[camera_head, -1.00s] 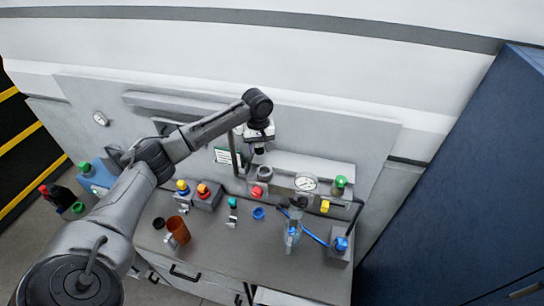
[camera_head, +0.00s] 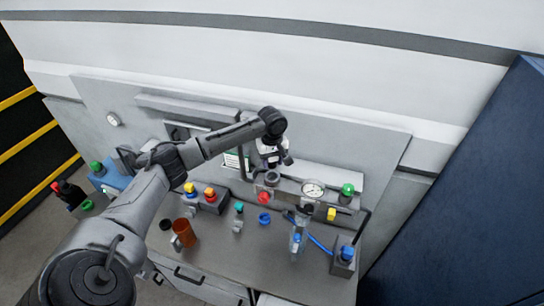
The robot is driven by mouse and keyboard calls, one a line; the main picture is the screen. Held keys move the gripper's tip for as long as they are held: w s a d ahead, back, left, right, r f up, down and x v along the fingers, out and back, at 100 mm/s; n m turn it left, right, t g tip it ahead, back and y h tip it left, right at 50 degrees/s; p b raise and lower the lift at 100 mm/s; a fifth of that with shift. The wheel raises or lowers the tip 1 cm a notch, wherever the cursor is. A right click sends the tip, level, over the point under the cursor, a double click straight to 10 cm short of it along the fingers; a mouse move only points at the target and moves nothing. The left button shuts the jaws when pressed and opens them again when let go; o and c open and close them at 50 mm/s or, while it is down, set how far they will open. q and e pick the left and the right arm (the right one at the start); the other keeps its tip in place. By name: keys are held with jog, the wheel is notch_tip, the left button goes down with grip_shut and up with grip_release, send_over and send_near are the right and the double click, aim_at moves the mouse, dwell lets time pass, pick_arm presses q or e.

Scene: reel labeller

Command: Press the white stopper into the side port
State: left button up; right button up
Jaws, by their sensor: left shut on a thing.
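My left arm comes in from the left and reaches across the bench. Its gripper (camera_head: 278,161) hangs over the back of the bench, just above a round grey fitting on the ledge. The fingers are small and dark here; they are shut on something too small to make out. I cannot pick out the white stopper or the side port for sure. A clear vessel (camera_head: 297,237) with a dark top and blue inside stands upright on the bench, right of and nearer than the gripper. My right gripper is not in view.
A gauge (camera_head: 313,190), a red knob (camera_head: 263,197) and a green knob (camera_head: 347,189) line the ledge. An orange-brown cup (camera_head: 185,233), a blue ring (camera_head: 264,218) and a teal-capped bottle (camera_head: 238,217) stand in front. A blue-topped grey block (camera_head: 344,261) is at right. The bench front is clear.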

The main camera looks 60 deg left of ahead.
aim_at(272, 171)
pick_arm(q)
jog(key=shift+f, duration=0.45)
jog(key=shift+f, duration=2.6)
jog(key=shift+r, duration=0.1)
jog(key=shift+a+r, duration=0.1)
jog(key=shift+r, duration=0.15)
jog(key=shift+f, duration=0.15)
jog(key=shift+f, duration=0.15)
jog(key=shift+s+r, duration=0.1)
jog(key=shift+r, duration=0.2)
